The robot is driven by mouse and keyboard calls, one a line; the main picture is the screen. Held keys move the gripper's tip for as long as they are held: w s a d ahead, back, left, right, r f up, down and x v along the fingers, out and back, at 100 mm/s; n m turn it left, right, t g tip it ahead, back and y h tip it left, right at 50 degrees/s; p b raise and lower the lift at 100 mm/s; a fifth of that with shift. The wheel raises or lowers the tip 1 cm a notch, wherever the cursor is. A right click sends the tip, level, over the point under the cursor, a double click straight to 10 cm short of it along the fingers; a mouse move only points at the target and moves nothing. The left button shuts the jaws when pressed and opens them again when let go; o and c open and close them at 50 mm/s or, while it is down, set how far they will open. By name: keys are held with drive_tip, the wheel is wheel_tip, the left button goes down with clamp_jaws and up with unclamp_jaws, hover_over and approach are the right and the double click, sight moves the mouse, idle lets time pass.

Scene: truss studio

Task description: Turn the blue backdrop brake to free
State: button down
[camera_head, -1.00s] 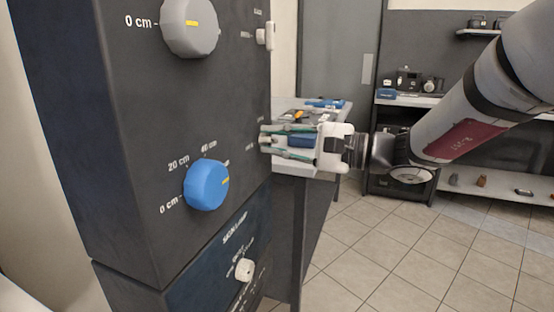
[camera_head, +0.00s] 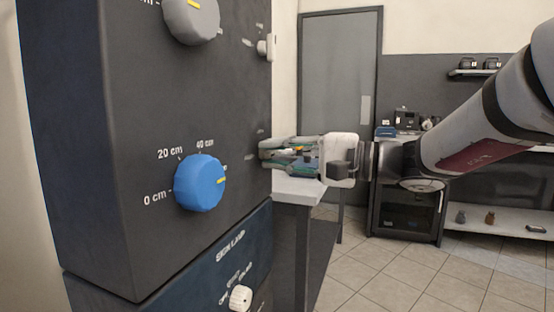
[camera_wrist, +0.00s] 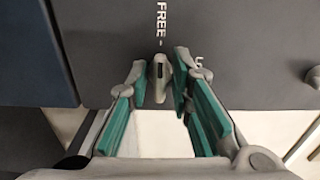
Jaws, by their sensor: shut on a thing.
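My gripper (camera_head: 263,152) is at the right edge of the dark cabinet's front, level with the blue dial (camera_head: 200,182). In the wrist view its green-padded fingers (camera_wrist: 160,84) are closed around a small grey lever, the brake (camera_wrist: 159,70). The word FREE with a dash stands just above the lever. A second label to its right is mostly hidden by a finger. In the head view the fingers hide the brake. The blue dial has a yellow mark and a scale from 0 cm up; its mark points right, past 40 cm.
A grey dial (camera_head: 191,20) and a small white switch (camera_head: 264,46) are higher on the cabinet (camera_head: 110,130). A white knob (camera_head: 240,298) is below. A table (camera_head: 298,192) with tools stands behind my gripper. Floor to the right is clear.

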drive_tip(key=shift+f, duration=0.1)
drive_tip(key=c, duration=1.7)
unclamp_jaws()
drive_tip(key=shift+d, duration=0.1)
drive_tip(key=v, duration=1.2)
drive_tip(key=shift+s, duration=0.1)
